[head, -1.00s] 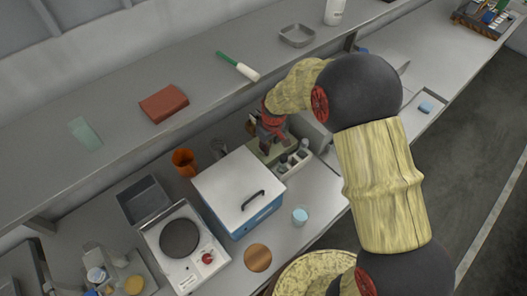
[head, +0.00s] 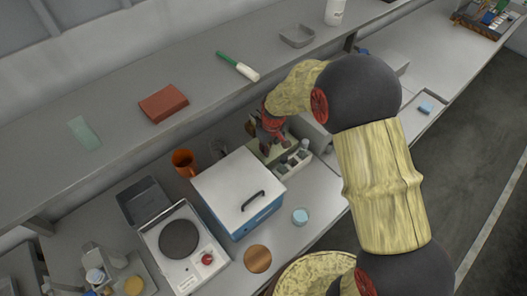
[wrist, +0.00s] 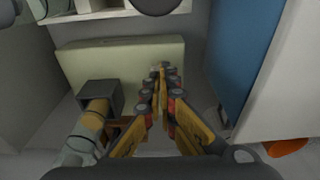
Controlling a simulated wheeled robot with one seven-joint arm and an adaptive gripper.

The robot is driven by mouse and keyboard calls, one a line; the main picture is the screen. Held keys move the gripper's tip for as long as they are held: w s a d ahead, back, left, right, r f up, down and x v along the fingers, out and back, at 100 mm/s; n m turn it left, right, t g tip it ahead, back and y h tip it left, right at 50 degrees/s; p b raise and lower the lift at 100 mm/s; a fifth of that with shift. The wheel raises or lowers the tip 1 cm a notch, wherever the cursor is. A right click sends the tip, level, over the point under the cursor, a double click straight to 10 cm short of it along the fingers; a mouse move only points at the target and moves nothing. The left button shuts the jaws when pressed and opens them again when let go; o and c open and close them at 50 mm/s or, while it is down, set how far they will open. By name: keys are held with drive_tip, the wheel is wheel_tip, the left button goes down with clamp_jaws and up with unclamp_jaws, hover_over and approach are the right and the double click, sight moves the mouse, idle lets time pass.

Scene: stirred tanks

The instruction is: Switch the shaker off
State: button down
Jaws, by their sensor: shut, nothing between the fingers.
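My gripper (wrist: 160,76) is shut and empty, with its fingertips together in the wrist view. In the head view my gripper (head: 267,134) is low behind the white-lidded blue box, over a pale device (head: 262,154). That device may be the shaker; I cannot tell for sure. In the wrist view a pale slab (wrist: 130,58) lies past the fingertips, with a dark square block (wrist: 99,95) and a yellowish cylinder (wrist: 97,117) to the left. I cannot tell whether the fingertips touch the slab. No switch is clearly visible.
The blue box (head: 258,222) with a white lid (head: 229,183) stands close by the gripper. A hotplate (head: 178,239) with a red knob, an orange mug (head: 184,162), a small rack (head: 292,163) and a light blue cup (head: 300,216) are near. A shelf (head: 195,86) runs behind.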

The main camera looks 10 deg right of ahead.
drive_tip(key=shift+r+p, duration=1.8)
drive_tip(key=shift+r, duration=1.55)
drive_tip(key=shift+s, duration=0.15)
drive_tip(key=s+d+r+m+t+b, duration=0.1)
drive_tip(key=s+d+r+m+b, duration=0.1)
drive_tip(key=s+r, duration=0.4)
drive_tip(key=s+d+r+m+t+b, duration=0.1)
drive_tip(key=s+d+r+m+b, duration=0.1)
drive_tip(key=s+d+r+b, duration=0.2)
drive_tip(key=s+d+r+m+t+h+b, duration=0.1)
drive_tip(key=s+d+r, duration=0.4)
drive_tip(key=s, duration=1.3)
drive_tip(key=shift+d+r+m+t+b, duration=0.3)
drive_tip(key=shift+r+m+t+b, duration=0.55)
drive_tip(key=shift+r, duration=1.5)
